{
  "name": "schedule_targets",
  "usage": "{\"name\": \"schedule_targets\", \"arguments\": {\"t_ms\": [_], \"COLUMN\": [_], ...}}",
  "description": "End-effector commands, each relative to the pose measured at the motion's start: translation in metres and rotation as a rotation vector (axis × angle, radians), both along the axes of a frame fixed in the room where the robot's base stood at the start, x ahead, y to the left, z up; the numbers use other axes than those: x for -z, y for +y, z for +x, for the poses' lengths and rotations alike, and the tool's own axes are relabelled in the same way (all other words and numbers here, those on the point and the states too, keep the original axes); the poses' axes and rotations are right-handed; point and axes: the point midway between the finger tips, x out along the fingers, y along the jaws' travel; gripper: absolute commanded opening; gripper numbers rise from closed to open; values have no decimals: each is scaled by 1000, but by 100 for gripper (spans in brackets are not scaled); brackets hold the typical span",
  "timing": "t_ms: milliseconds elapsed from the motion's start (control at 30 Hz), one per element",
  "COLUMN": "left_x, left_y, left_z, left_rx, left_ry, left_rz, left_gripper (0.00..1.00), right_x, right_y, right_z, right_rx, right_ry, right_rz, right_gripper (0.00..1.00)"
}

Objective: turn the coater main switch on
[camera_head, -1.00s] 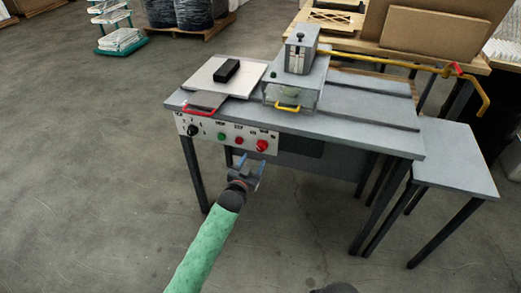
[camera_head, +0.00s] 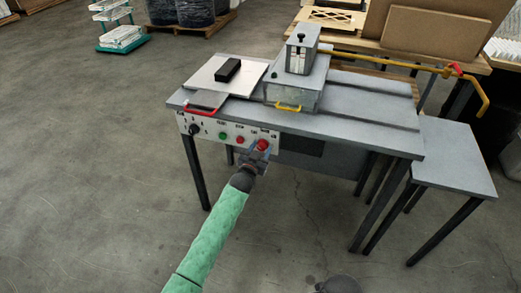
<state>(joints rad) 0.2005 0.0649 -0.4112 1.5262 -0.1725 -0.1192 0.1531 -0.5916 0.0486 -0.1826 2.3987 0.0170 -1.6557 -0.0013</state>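The coater's white control panel (camera_head: 210,130) is on the front of the grey table. It carries a black rotary knob (camera_head: 194,129) at left, a green button (camera_head: 223,135), a small red button (camera_head: 240,140) and a larger red knob (camera_head: 262,145) at right. The labels are too small to read, so I cannot tell which is the main switch. My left gripper (camera_head: 257,154) is at the larger red knob, its fingers apart and partly covering the panel there. I cannot tell whether they touch the knob.
The grey table (camera_head: 375,125) bears a red-handled plate (camera_head: 207,101), a black block (camera_head: 227,70) on a white sheet, and a grey box unit (camera_head: 295,90) with a yellow handle. A lower side table (camera_head: 455,160) stands at right. The floor in front is clear.

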Motion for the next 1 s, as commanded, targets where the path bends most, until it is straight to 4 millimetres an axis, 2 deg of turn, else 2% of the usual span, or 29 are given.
{"name": "schedule_targets", "arguments": {"t_ms": [33, 100, 133, 567, 1000], "left_x": [0, 0, 0, 0, 0], "left_y": [0, 0, 0, -1, -1], "left_z": [0, 0, 0, -1, -1], "left_rx": [0, 0, 0, 1, 2], "left_ry": [0, 0, 0, -24, -138], "left_rz": [0, 0, 0, 80, 429], "left_gripper": [38, 24, 20, 20, 20], "right_x": [-2, -3, -4, 4, 12], "right_y": [0, 0, 0, 0, 0], "right_z": [0, -1, -2, -10, 6], "right_rx": [0, 0, 0, -1, -1], "right_ry": [-1, -3, -3, 17, -4], "right_rz": [0, 1, 2, -1, -4], "right_gripper": [0, 0, 0, 0, 0]}}
